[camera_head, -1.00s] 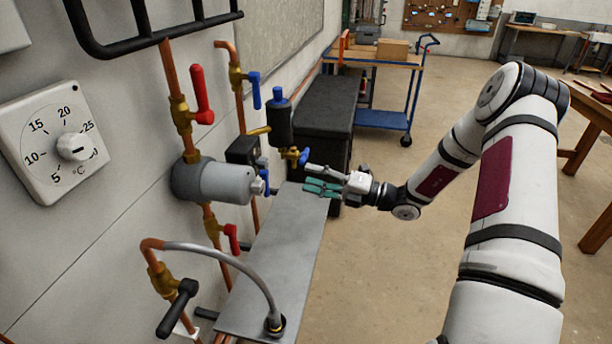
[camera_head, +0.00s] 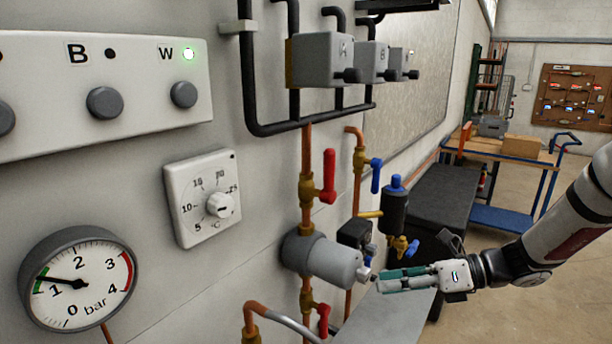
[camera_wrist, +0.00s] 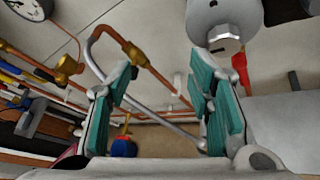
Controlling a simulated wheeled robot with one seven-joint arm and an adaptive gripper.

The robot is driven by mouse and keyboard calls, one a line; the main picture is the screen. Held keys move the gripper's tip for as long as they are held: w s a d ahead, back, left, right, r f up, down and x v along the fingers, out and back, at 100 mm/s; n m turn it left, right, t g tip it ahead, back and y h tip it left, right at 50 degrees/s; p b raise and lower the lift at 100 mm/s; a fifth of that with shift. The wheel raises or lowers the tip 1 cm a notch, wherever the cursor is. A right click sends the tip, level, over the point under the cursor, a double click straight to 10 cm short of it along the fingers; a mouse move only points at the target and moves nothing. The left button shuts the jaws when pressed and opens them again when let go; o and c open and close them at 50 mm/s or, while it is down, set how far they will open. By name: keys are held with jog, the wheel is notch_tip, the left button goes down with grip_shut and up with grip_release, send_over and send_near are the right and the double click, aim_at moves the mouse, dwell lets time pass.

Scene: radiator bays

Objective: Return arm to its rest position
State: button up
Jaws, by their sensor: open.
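My gripper (camera_head: 403,279) is at the lower right of the head view, reaching in from the right with teal finger pads. Its fingertips are close to the grey cylinder (camera_head: 322,260) on the copper pipe; I cannot tell from this view whether they touch it. In the wrist view the two teal fingers (camera_wrist: 165,100) stand well apart with nothing held between them. The grey cylinder shows beyond the fingers in the wrist view (camera_wrist: 224,18), apart from them.
Red (camera_head: 329,177) and blue (camera_head: 376,175) lever valves stand above the gripper. A dial thermostat (camera_head: 202,198) and pressure gauge (camera_head: 80,282) are on the wall. A black chest (camera_head: 445,197) and blue trolley (camera_head: 500,218) stand behind. Open floor lies to the right.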

jog(key=s+a+r+n+g+h, duration=0.2)
jog(key=s+r+n+h, duration=0.15)
jog(key=s+n, duration=0.35)
jog(key=s+a+r+n+g+h, duration=0.1)
jog(key=s+a+r+n+h, duration=0.1)
jog(key=s+n+h, duration=0.3)
jog(key=s+d+r+n+t+h, duration=0.2)
jog(key=s+d+n, duration=0.1)
jog(key=s+n, duration=0.3)
jog(key=s+d+r+n+t+h, duration=0.2)
jog(key=s+n, duration=0.4)
jog(key=n, duration=0.3)
jog(key=shift+s+d+r+n+h, duration=0.35)
jog(key=shift+d+r+h, duration=0.25)
jog(key=shift+r+h, duration=0.2)
